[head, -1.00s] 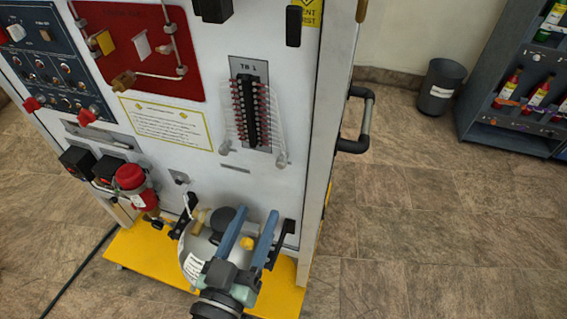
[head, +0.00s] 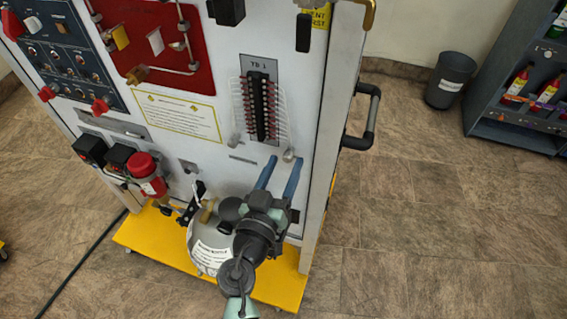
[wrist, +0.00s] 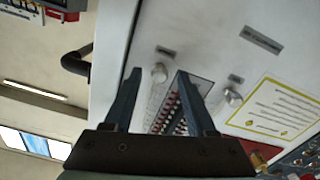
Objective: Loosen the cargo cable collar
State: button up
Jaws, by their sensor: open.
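Two silver collars sit at the lower ends of white cable bundles beside the TB 1 terminal strip (head: 260,105). The right collar (head: 289,155) also shows in the wrist view (wrist: 159,73). The left collar (head: 234,141) shows in the wrist view too (wrist: 233,97). Small labels by them are too small to read, so I cannot tell which is the cargo one. My gripper (head: 285,163) is open, with its blue fingers pointing at the panel just below the right collar. In the wrist view the right collar lies between the fingertips (wrist: 159,75), with no visible contact.
A round white vessel (head: 205,247) stands on the yellow base (head: 150,235) below my arm. A red canister (head: 146,172) is at lower left. A black handle (head: 370,120) juts from the panel's right side. The floor to the right is clear up to a bin (head: 450,80).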

grip_shut()
dwell(0.3)
